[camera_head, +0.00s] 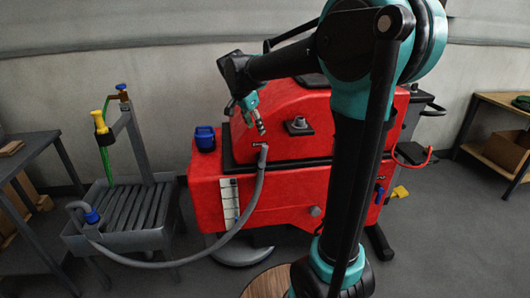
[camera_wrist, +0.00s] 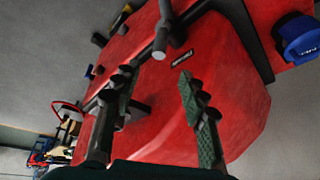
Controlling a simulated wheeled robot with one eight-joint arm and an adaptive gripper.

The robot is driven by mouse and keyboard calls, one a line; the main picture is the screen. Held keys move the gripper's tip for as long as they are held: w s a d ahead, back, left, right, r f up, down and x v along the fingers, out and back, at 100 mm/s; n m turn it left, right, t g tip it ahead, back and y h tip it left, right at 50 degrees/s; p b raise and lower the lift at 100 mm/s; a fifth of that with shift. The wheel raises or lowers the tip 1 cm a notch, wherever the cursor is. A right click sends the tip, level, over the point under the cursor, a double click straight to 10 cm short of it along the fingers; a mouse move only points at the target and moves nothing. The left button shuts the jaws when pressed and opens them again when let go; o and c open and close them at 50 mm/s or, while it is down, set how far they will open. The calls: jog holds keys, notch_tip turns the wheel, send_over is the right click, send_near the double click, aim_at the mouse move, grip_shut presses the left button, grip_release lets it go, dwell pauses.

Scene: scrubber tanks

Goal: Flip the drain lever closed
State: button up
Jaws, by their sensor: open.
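The red scrubber tank machine (camera_head: 285,185) stands in the middle of the head view. A small blue lever (camera_head: 379,192) sits low on its right side, partly beside my arm; I cannot tell its exact angle. My gripper (camera_head: 254,122) is open and empty, in front of the upper left of the red tank, well away from the blue lever. In the wrist view my gripper (camera_wrist: 160,72) shows both fingers spread, with the red tank (camera_wrist: 235,75) behind them. The grey hose end (camera_wrist: 160,46) shows just beyond the fingertips. The blue lever is not clearly visible there.
A grey hose (camera_head: 250,205) loops from the tank to a slatted grey stand (camera_head: 125,215) at left. A blue cap (camera_head: 204,137) sits at the machine's left. Benches stand on both sides; floor is open at right.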

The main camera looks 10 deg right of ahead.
aim_at(263, 147)
jog(key=x, duration=1.5)
jog(key=shift+c, duration=0.6)
grip_shut()
